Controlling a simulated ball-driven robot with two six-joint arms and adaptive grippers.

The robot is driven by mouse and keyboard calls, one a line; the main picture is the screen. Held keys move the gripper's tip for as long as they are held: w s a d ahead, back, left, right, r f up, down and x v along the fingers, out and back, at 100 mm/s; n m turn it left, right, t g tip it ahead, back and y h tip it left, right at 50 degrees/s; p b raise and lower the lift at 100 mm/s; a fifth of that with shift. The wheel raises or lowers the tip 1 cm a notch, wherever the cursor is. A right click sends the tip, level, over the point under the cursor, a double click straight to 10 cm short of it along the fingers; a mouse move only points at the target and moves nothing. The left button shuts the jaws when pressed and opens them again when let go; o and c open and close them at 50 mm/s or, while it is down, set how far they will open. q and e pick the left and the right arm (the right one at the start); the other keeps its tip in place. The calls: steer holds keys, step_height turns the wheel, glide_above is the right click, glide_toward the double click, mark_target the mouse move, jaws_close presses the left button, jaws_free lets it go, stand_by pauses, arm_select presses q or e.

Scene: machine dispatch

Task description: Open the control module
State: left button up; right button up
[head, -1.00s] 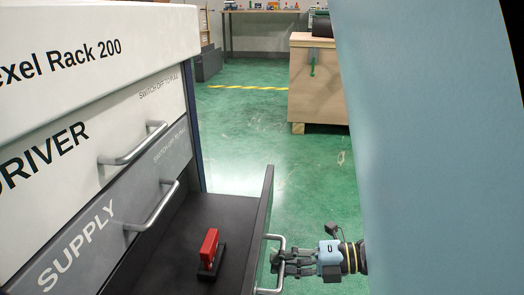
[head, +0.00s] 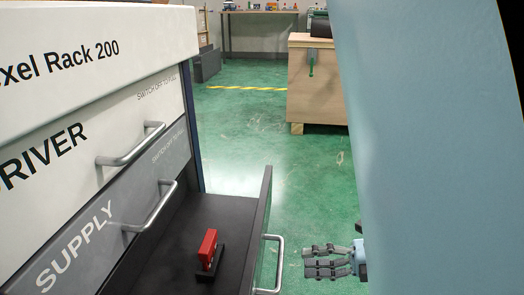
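The rack (head: 100,30) fills the left side, with a closed DRIVER drawer (head: 60,140) and a closed SUPPLY drawer (head: 100,225) below it, each with a metal handle. The lowest drawer (head: 190,225) is pulled out, its front panel standing at the right with a metal handle (head: 279,262). Inside it a red switch (head: 208,247) stands upright on a black base. No label of this drawer shows. My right gripper (head: 306,262) is just right of that handle, apart from it, fingers spread and empty. My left gripper is not in view.
A blue-grey surface (head: 430,150) covers the right side and hides what is behind it. A wooden crate (head: 315,85) stands farther back. A table (head: 265,12) is at the far wall. The green floor (head: 270,130) between is clear.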

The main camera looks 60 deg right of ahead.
steer(key=v, duration=0.5)
steer(key=shift+s+d, duration=0.1)
steer(key=shift+s, duration=0.05)
stand_by(0.3)
